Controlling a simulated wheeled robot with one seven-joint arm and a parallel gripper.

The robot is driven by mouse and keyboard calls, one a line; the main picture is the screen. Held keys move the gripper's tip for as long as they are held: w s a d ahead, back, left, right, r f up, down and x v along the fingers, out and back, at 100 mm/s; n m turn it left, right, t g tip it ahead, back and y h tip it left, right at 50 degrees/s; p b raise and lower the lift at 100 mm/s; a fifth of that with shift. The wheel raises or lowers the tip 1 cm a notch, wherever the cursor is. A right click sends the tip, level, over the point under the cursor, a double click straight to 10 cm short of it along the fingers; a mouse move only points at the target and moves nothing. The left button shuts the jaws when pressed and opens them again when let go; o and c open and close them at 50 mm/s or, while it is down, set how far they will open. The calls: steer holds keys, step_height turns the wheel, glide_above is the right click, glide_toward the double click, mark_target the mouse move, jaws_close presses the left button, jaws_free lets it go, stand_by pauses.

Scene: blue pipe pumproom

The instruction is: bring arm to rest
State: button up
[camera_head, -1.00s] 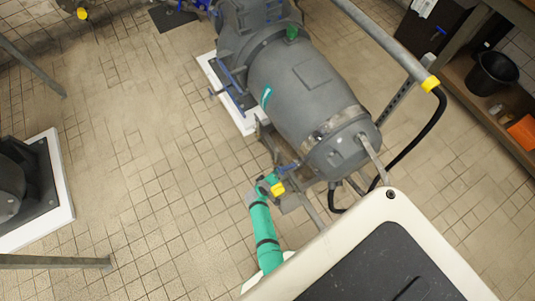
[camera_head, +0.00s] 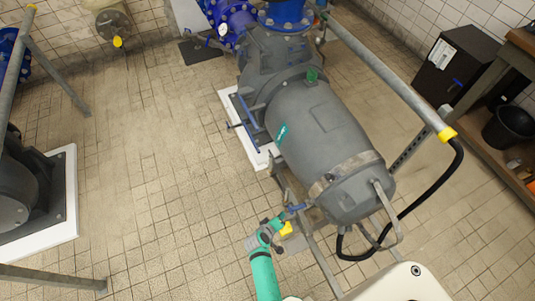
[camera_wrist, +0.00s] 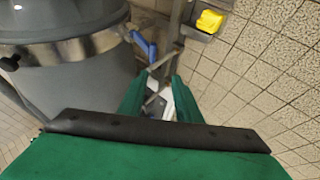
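My green arm (camera_head: 264,275) reaches up from the bottom of the head view, beside the motor end of a large grey pump. My gripper (camera_head: 278,221) is small there, close to a blue handle (camera_head: 297,208) and a yellow part (camera_head: 286,228). In the wrist view the two green fingers (camera_wrist: 161,76) stand apart with nothing held between them. The blue handle (camera_wrist: 145,45) lies just beyond the left fingertip, and I cannot tell whether they touch. The yellow part (camera_wrist: 209,21) is farther up and right.
The grey pump (camera_head: 318,125) stands on a white plinth. A railing (camera_head: 385,65) and a black hose (camera_head: 430,190) lie right of it. A black bucket (camera_head: 507,127) sits on a shelf at the right. Another pump (camera_head: 20,190) is at the left. Tiled floor between the pumps is clear.

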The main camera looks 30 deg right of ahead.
steer(key=s+a+r+n+t+y, duration=0.1)
steer(key=s+a+r+t+y, duration=0.45)
steer(key=s+a+r, duration=0.9)
steer(key=s+a+r+t, duration=0.1)
steer(key=a+r, duration=0.2)
steer(key=r, duration=0.5)
steer(key=s+a+r+m+t+y, duration=0.1)
steer(key=s+a+r+t, duration=0.1)
steer(key=r, duration=0.7)
steer(key=s+a+r+t, duration=0.2)
steer(key=a+r, duration=0.2)
steer(key=r, duration=0.5)
steer(key=shift+r, duration=0.2)
steer(key=shift+d+t+y, duration=0.1)
steer(key=shift+t+y, duration=0.15)
